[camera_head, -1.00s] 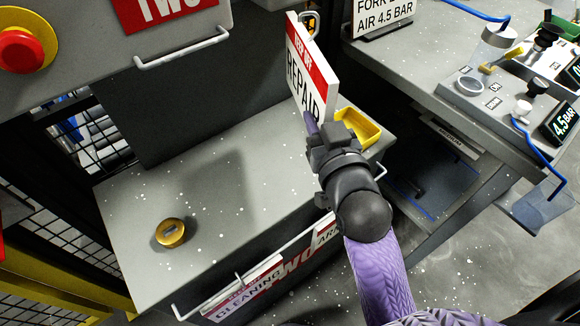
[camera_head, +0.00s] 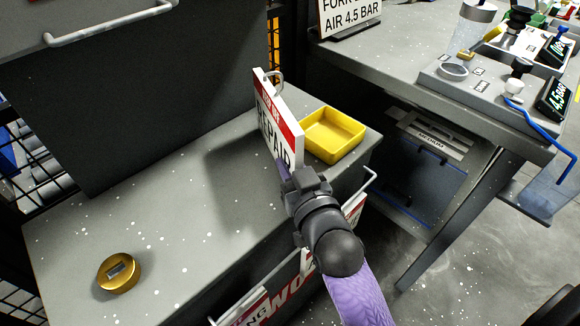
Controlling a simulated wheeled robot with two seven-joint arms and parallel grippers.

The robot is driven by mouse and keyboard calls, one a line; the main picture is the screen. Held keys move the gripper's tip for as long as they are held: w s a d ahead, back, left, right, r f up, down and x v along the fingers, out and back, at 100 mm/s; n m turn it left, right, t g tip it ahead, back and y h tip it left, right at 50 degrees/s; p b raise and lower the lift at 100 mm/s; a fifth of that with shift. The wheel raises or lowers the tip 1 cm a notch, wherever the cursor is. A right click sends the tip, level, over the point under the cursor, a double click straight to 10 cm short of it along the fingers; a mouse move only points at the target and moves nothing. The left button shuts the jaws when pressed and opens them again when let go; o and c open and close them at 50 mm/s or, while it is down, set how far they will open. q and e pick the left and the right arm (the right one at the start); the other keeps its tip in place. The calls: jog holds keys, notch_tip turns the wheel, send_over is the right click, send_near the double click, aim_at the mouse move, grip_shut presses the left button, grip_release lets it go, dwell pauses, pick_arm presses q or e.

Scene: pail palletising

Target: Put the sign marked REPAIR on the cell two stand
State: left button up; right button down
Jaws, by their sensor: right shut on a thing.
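The REPAIR sign (camera_head: 277,122) is a white board with a red band on top and a metal loop at its upper edge. My right gripper (camera_head: 286,172) is shut on the lower part of this sign and holds it tilted above the grey bench top (camera_head: 190,210). A round brass piece with a slot in its top (camera_head: 119,272) stands on the bench at the left; it may be the stand, but no cell number on it can be read. My left gripper is not in view.
A yellow tray (camera_head: 333,134) sits on the bench just right of the sign. More signs (camera_head: 248,306) hang on the bench's front, behind a rail. A second table (camera_head: 400,62) with fittings and an air-pressure sign (camera_head: 349,14) stands at the right. The bench middle is clear.

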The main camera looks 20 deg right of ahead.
jog(key=shift+f, duration=0.15)
jog(key=c, duration=0.6)
grip_release()
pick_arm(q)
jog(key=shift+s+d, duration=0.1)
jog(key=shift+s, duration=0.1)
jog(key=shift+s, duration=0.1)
pick_arm(e)
jog(key=shift+r, duration=0.25)
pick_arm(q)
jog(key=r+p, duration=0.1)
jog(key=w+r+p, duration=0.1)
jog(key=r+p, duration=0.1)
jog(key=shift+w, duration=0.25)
pick_arm(e)
jog(key=s, duration=1.2)
jog(key=shift+a, duration=0.3)
jog(key=shift+f, duration=0.1)
